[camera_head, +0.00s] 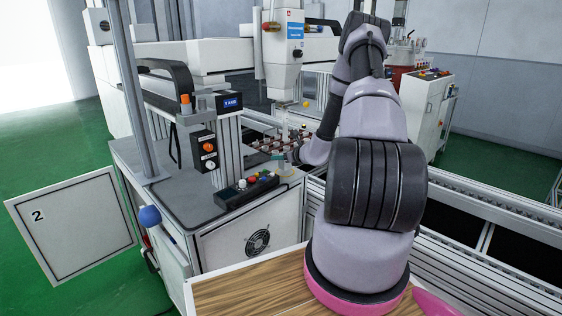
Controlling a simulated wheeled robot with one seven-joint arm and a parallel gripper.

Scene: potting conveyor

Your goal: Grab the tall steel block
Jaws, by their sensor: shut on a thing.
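My arm reaches from the wooden top at the front over to the potting station, with its wrist bent down to the left. My gripper (290,158) is small in the picture, at the right end of the grey station top, and the fingers are hard to make out. It is shut on a small, pale, upright piece (281,164), which appears to be the tall steel block. The piece is mostly hidden, and I cannot tell whether it touches the surface below.
A button panel (246,190) with coloured knobs stands just left of my gripper. A white dispensing head (283,50) hangs above and behind it. A rack of dark reddish parts (268,143) lies behind. Conveyor rails (480,240) run along the right.

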